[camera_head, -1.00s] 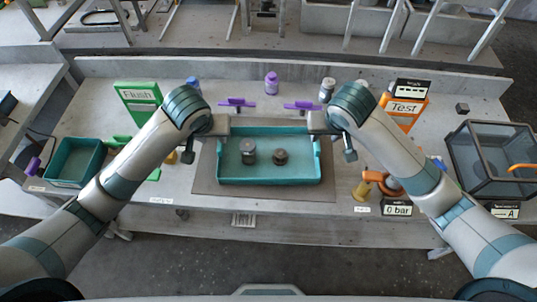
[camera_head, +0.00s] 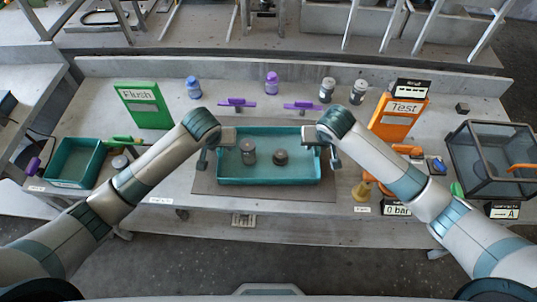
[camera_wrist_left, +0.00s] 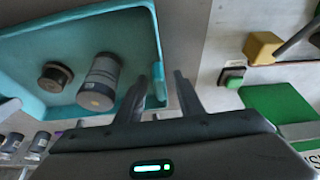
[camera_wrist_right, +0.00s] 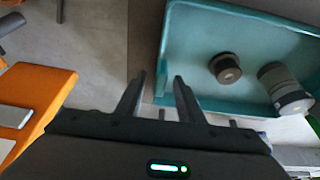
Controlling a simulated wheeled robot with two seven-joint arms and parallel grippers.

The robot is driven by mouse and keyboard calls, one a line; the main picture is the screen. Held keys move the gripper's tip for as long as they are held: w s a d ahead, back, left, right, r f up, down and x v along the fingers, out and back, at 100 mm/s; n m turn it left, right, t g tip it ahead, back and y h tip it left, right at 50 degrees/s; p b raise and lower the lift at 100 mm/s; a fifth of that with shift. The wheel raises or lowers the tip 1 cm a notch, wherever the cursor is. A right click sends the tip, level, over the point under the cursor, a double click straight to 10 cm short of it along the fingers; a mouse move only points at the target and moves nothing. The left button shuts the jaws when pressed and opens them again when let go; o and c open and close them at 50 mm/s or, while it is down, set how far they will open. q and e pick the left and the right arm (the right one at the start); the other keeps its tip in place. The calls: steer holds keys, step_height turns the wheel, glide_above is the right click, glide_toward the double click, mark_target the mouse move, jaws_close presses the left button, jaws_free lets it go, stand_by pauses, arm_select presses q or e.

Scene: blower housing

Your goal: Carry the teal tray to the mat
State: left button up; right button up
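The teal tray (camera_head: 270,182) lies over the grey-brown mat (camera_head: 205,186), whose border shows around it. My left gripper (camera_head: 214,148) is at the tray's left end. In the left wrist view its fingers (camera_wrist_left: 169,76) are apart, with a teal end tab close by the left finger. My right gripper (camera_head: 322,147) is at the right end. In the right wrist view its fingers (camera_wrist_right: 160,80) are apart near the tray's corner. Contact with the tray is unclear.
A green Flush sign (camera_head: 146,105) and a teal bin (camera_head: 75,163) are on the left. An orange Test sign (camera_head: 398,117), orange valve parts (camera_head: 379,180) and a dark glass box (camera_head: 495,160) are on the right.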

arm_select(q)
jaws_close()
arm_select(e)
jaws_close()
arm_select(q)
steer(key=shift+r, duration=0.2)
arm_select(e)
steer(key=shift+r, duration=0.2)
